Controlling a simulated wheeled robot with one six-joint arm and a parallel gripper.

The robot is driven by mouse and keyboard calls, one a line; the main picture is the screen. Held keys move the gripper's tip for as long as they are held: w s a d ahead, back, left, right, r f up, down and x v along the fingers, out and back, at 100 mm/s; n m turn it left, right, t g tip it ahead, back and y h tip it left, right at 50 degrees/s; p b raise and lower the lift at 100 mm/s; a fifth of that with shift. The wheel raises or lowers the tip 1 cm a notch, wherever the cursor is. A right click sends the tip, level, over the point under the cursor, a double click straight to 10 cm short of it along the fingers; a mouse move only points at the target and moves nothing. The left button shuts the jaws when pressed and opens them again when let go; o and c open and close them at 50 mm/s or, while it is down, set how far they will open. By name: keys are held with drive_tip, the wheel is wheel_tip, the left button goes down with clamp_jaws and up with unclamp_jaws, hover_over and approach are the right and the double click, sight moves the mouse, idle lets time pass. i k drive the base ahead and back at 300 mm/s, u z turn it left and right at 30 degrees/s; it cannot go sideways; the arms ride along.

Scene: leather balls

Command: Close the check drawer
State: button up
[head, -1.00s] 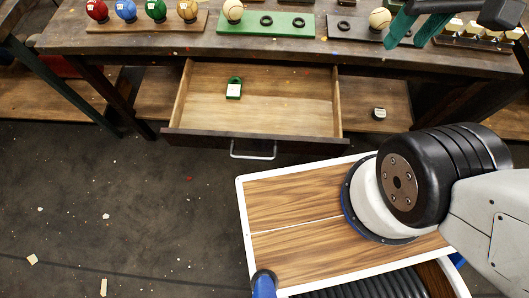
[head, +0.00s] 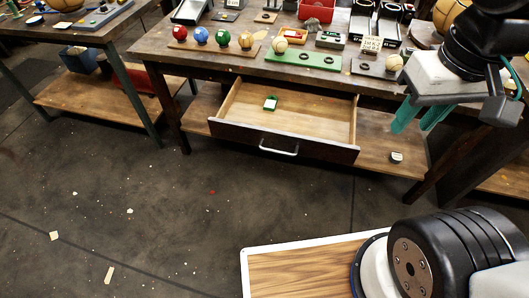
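The check drawer (head: 308,149) stands pulled out of the workbench in the head view. It has a dark front, a pale wooden inside and a metal bar handle (head: 278,150). A small green and white tag-like item (head: 270,103) lies inside it. My gripper (head: 422,116) has teal fingers pointing down, at the right above the bench's front edge. It is to the right of the drawer and apart from the handle. The two fingers show a gap between them, with nothing seen in it.
The workbench top (head: 155,45) carries coloured balls on a wooden strip, a green board (head: 303,58) with a ball, and a dark board (head: 373,70). A lower shelf (head: 375,150) holds a small round item. A second table (head: 60,35) stands left.

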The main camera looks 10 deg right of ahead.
sight(313, 121)
drive_tip(key=u, duration=0.3)
drive_tip(key=i, duration=1)
drive_tip(key=k, duration=1)
drive_tip(key=z, duration=1.85)
drive_tip(key=i, duration=0.95)
drive_tip(key=u, duration=1.55)
